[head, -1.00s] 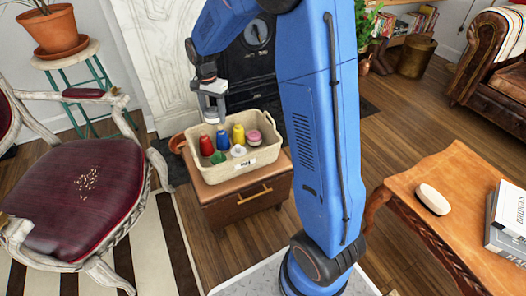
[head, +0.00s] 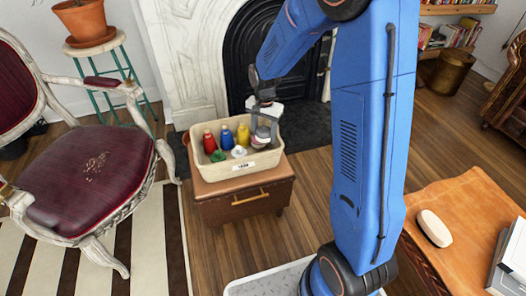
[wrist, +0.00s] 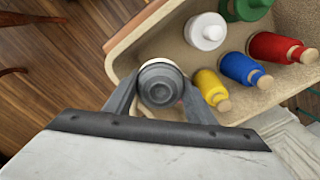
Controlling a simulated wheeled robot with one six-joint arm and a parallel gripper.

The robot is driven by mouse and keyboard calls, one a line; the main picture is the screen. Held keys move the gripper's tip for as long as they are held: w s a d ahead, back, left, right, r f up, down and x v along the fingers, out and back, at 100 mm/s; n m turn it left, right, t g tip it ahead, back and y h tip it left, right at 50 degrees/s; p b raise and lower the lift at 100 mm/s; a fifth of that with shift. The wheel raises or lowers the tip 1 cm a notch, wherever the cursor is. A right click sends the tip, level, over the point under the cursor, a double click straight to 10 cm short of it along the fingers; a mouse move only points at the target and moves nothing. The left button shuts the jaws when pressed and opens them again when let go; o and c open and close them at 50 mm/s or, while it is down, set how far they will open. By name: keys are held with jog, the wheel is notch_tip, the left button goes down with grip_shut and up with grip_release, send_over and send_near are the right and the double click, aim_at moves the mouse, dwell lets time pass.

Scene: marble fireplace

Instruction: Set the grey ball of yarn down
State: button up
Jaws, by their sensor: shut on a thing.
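My gripper (head: 263,131) is at the right end of the cream bin (head: 212,172). In the wrist view, my gripper (wrist: 158,97) is shut on a grey, round, knob-like thing (wrist: 161,84) with a pale rim below it. It stands where the task's grey ball of yarn would be, but no yarn strands show. In the head view, a pinkish thing (head: 258,144) shows just below the fingers. I cannot tell whether the held thing touches it.
The bin holds red (head: 209,142), blue (head: 226,137), yellow (head: 243,135), green (head: 218,156) and white (head: 239,152) bottle-like things. It stands on a brown drawer cabinet (head: 225,207). A chair (head: 95,180) is left, an orange-topped table (head: 465,220) right.

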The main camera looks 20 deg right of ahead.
notch_tip(320, 180, down, 10)
jog(key=shift+r, duration=0.15)
dwell(0.4)
jog(key=o, duration=0.8)
